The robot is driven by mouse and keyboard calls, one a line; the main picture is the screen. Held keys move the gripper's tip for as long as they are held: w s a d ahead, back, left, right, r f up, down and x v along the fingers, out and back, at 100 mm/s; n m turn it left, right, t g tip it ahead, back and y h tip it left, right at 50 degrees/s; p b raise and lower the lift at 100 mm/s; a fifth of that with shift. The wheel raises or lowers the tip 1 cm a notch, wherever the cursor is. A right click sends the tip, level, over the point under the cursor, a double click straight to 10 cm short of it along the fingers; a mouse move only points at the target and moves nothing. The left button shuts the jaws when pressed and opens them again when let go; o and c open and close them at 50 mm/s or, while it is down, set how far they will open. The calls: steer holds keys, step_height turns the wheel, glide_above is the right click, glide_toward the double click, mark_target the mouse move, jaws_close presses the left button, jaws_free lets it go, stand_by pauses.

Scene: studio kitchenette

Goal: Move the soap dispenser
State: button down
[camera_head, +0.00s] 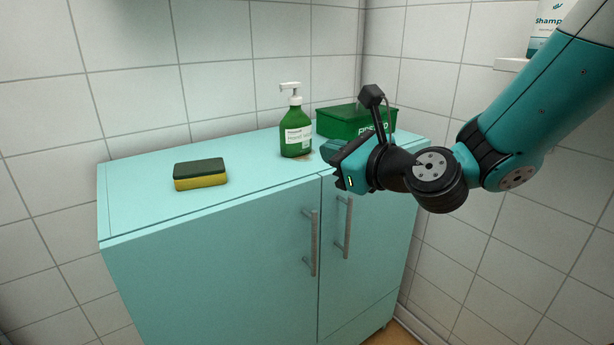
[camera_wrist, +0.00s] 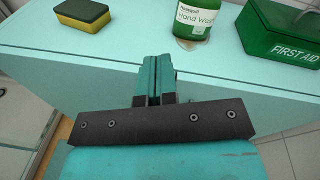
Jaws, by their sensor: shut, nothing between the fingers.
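The soap dispenser (camera_head: 296,129) is a green bottle with a white pump and a white label. It stands upright on the turquoise cabinet top (camera_head: 137,205), between the sponge and the green box. In the wrist view the lower part of the dispenser (camera_wrist: 194,18) shows at the top edge, and its pump is out of the picture. My gripper (camera_head: 333,157) is in front of and to the right of the dispenser, near the cabinet's front edge. In the wrist view my gripper's fingers (camera_wrist: 155,82) are together with nothing between them, apart from the dispenser.
A green and yellow sponge (camera_head: 200,174) lies on the cabinet top to the left. A green first aid box (camera_head: 352,121) stands at the back right, partly hidden by my arm. A shampoo bottle (camera_head: 544,27) stands on a wall shelf (camera_head: 511,65). Tiled walls close off the back and right.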

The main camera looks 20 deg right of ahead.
steer(key=w+d+f+m+t+h+b, duration=0.1)
steer(key=d+f+m+t+h, duration=0.15)
steer(key=m, duration=0.25)
steer(key=p, duration=1.5)
glide_toward(300, 133)
steer(key=shift+g, duration=0.35)
steer(key=x, duration=0.3)
steer(key=r+x, duration=0.1)
steer(key=x, duration=0.1)
steer(key=shift+w+r, duration=0.1)
steer(key=shift+w, duration=0.25)
steer(key=shift+w+a+f+p, duration=0.1)
steer(key=shift+w+f+p, duration=0.15)
steer(key=shift+w, duration=0.2)
steer(key=shift+w+a+f+p, duration=0.1)
steer(key=shift+w+a+p, duration=0.05)
steer(key=shift+w+p, duration=0.25)
